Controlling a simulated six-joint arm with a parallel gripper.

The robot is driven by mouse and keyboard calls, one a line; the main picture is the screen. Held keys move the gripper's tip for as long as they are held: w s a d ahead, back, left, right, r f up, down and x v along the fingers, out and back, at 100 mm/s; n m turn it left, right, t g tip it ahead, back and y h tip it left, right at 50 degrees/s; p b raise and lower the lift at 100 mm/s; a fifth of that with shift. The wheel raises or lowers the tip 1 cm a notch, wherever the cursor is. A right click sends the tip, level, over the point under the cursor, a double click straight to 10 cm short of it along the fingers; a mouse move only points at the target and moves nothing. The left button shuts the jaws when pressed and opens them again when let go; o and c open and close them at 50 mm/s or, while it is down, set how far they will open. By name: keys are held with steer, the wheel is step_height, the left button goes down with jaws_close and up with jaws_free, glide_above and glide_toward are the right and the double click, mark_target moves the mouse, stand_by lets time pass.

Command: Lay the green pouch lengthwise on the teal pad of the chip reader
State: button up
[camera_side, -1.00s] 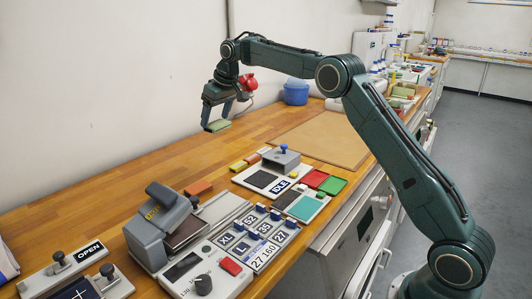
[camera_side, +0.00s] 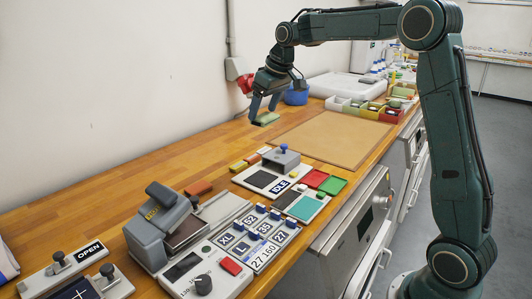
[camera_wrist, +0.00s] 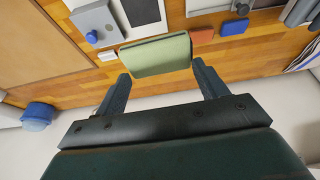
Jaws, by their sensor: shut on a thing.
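The green pouch (camera_side: 266,118) is held between the fingertips of my gripper (camera_side: 264,108), above the wooden bench near the wall. The pouch also shows in the wrist view (camera_wrist: 156,56), flat and level-looking, with my gripper's fingers (camera_wrist: 160,82) at its two ends. The chip reader (camera_side: 280,189) stands on the bench to the front right of the pouch, in the side view. Its teal pad (camera_side: 306,208) is bare, at the reader's near right end. A dark pad (camera_side: 262,180) and a label reading IDLE lie on the same device.
Red and green trays (camera_side: 328,183) adjoin the reader. A tan board (camera_side: 335,138) lies behind it. A grey press (camera_side: 160,230) and a keypad unit with a scale display (camera_side: 264,253) stand in front. Orange and yellow blocks (camera_side: 200,188) lie nearby. A blue tub (camera_side: 296,95) sits behind my gripper.

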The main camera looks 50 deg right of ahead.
steer(key=s+f, duration=0.1)
steer(key=s, duration=1.4)
steer(key=shift+a+f, duration=0.25)
step_height(320, 180, down, 16)
steer(key=shift+w+r, duration=0.1)
steer(key=shift+f, duration=2.15)
steer(key=shift+f, duration=0.1)
steer(key=o, duration=1)
steer(key=shift+o, duration=0.2)
